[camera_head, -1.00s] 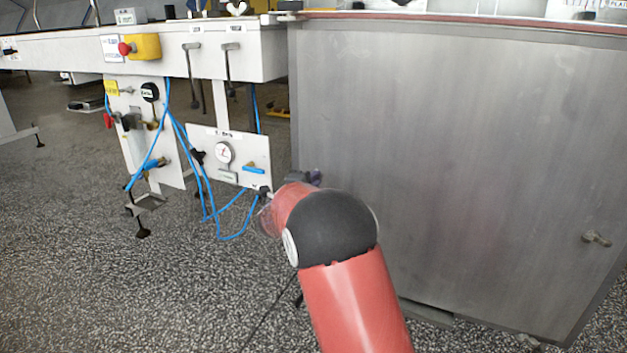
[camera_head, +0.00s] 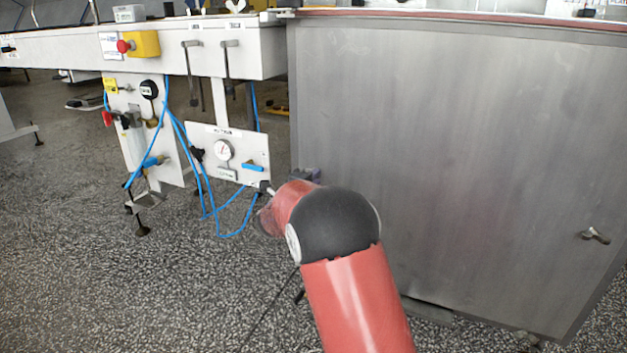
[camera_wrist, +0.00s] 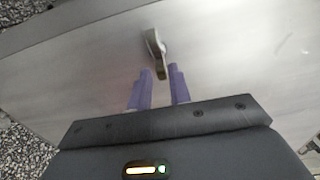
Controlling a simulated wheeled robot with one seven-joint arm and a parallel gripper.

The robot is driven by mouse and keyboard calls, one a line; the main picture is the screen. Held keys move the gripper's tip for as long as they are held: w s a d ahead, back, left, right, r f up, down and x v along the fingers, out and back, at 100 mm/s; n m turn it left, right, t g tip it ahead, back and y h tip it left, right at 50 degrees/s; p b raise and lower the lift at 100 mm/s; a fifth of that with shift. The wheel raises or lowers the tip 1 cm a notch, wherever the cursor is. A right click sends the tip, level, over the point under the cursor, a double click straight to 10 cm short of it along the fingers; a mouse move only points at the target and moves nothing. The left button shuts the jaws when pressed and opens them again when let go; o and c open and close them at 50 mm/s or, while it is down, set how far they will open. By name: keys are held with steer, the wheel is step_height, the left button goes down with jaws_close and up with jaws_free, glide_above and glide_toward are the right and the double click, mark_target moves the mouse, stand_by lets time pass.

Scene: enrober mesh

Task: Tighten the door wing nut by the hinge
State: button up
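A metal wing nut (camera_wrist: 155,46) stands out from the grey metal door (camera_wrist: 225,50) in the wrist view. One wing points down toward my gripper (camera_wrist: 162,72). The two purple fingers are apart, and the wing's lower end lies between or just beyond their tips; I cannot tell if they touch it. In the head view my gripper shows only as a small dark purple part (camera_head: 307,174) behind my red arm, by the left edge of the door (camera_head: 450,150). The wing nut there is hidden. Another wing nut (camera_head: 596,236) sits near the door's right edge. I cannot make out a hinge.
Left of the door hangs a white panel (camera_head: 245,150) with a gauge, a blue-handled valve and looping blue hoses (camera_head: 222,236) close to my arm. A red stop button (camera_head: 124,46) on a yellow box is farther left. The speckled floor (camera_head: 200,300) in front is clear.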

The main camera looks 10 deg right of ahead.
steer(key=shift+o, duration=1.1)
steer(key=v, duration=0.8)
steer(key=shift+w+r, duration=0.1)
steer(key=shift+r, duration=0.05)
